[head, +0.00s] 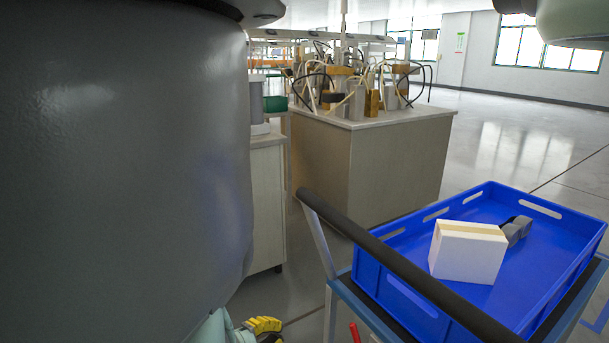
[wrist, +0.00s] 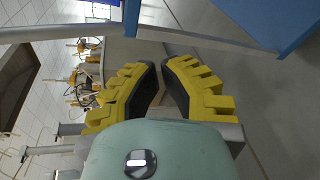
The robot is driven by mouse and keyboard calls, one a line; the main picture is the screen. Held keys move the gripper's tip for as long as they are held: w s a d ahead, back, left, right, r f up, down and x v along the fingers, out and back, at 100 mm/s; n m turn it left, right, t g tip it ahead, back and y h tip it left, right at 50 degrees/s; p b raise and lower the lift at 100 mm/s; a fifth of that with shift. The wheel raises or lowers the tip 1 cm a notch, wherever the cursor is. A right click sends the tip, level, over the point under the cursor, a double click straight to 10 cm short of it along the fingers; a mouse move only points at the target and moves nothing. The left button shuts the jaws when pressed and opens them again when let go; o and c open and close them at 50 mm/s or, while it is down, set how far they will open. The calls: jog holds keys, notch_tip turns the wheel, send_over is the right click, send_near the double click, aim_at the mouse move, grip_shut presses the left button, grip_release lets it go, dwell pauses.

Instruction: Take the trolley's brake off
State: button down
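The trolley (head: 328,297) stands at the lower right of the head view, with a black push handle (head: 400,268) and light metal posts. A small red lever (head: 355,332) shows low beside its frame at the bottom edge; I cannot tell its full shape or position. My gripper (head: 268,326), with yellow and black fingers, is left of that lever, apart from it. In the wrist view its fingertips (wrist: 160,63) nearly meet, with nothing between them. A trolley post (wrist: 208,39) and blue panel (wrist: 272,24) lie beyond the fingers. The red lever is not visible there.
A blue crate (head: 470,205) on the trolley holds a white box (head: 467,254) and a grey item (head: 514,231). A bench (head: 375,165) with wired equipment stands behind. A nearer cabinet (head: 268,205) is at left. Open floor (head: 500,140) lies at the back right.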

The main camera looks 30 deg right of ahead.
jog(key=s+d+r+m+g+h, duration=0.1)
jog(key=s+d, duration=0.1)
jog(key=d, duration=0.4)
jog(key=s+d+r+m+g+h+b, duration=0.1)
jog(key=s+d+h, duration=0.1)
jog(key=d, duration=0.5)
jog(key=shift+s+r+g, duration=0.2)
jog(key=shift+s+g, duration=0.1)
jog(key=shift+s, duration=0.5)
jog(key=shift+d, duration=0.1)
jog(key=shift+s+r+m+b, duration=0.25)
jog(key=shift+m+b, duration=0.05)
jog(key=shift+b, duration=0.1)
